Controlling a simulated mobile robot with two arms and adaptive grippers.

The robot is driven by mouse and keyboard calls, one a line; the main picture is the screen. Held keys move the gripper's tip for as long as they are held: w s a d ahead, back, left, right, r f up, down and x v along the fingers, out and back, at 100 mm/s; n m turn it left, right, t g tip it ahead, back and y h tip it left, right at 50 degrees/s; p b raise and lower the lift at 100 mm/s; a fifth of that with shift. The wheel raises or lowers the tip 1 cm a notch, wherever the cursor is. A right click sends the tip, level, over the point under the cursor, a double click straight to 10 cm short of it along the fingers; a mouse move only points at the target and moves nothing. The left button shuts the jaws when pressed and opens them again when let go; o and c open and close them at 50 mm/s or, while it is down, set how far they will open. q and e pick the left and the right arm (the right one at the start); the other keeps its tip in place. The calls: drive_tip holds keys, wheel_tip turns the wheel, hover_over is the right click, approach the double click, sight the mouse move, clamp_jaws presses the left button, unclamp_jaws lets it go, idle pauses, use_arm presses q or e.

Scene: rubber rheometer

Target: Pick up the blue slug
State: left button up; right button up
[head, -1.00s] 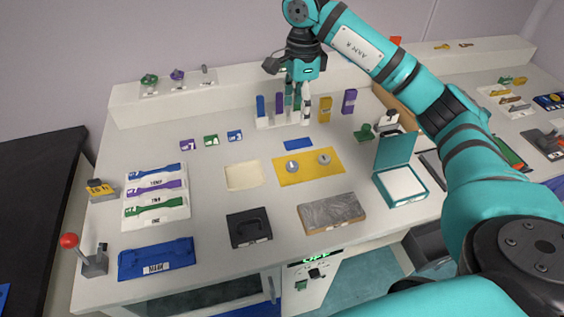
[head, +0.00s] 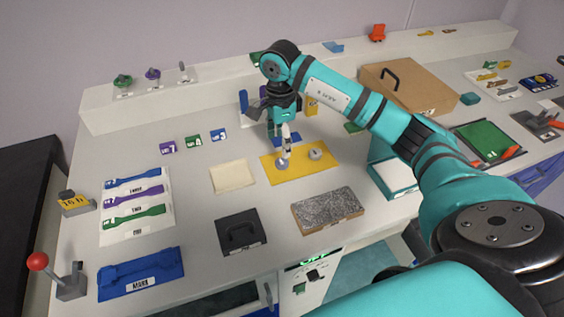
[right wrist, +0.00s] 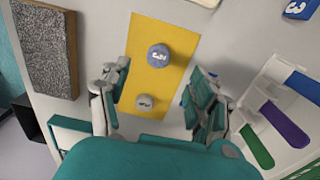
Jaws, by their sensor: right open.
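A small bluish-grey labelled disc (head: 282,164), the one that best fits the blue slug, lies on the left part of the yellow mat (head: 270,177). A greyer disc (head: 315,153) lies to its right. In the right wrist view the bluish disc (right wrist: 158,55) shows a blue rim, and the grey disc (right wrist: 144,102) is nearer my palm. My right gripper (head: 287,152) is open and empty above the mat by the bluish disc. In the wrist view its spread fingers (right wrist: 158,80) flank the mat, with the discs between and beyond them. My left gripper is not in view.
A grey textured block (head: 328,210) and a black handled plate (head: 241,232) lie in front. A pale square sheet (head: 232,176) is left of the mat. A teal-edged box (head: 393,178) is right.

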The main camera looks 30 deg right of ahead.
sight(282, 161)
drive_tip(key=shift+w+f, duration=0.1)
drive_tip(key=shift+f, duration=0.8)
drive_tip(key=shift+s+f+p, duration=0.2)
drive_tip(key=shift+f+p, duration=0.25)
drive_tip(key=shift+f, duration=0.15)
wheel_tip(282, 161, down, 4)
drive_tip(key=shift+d+r+p, duration=0.1)
drive_tip(key=shift+r+p, duration=0.1)
drive_tip(key=shift+p, duration=0.35)
drive_tip(key=shift+f, duration=0.3)
drive_tip(key=shift+c, duration=0.2)
drive_tip(key=c, duration=0.9)
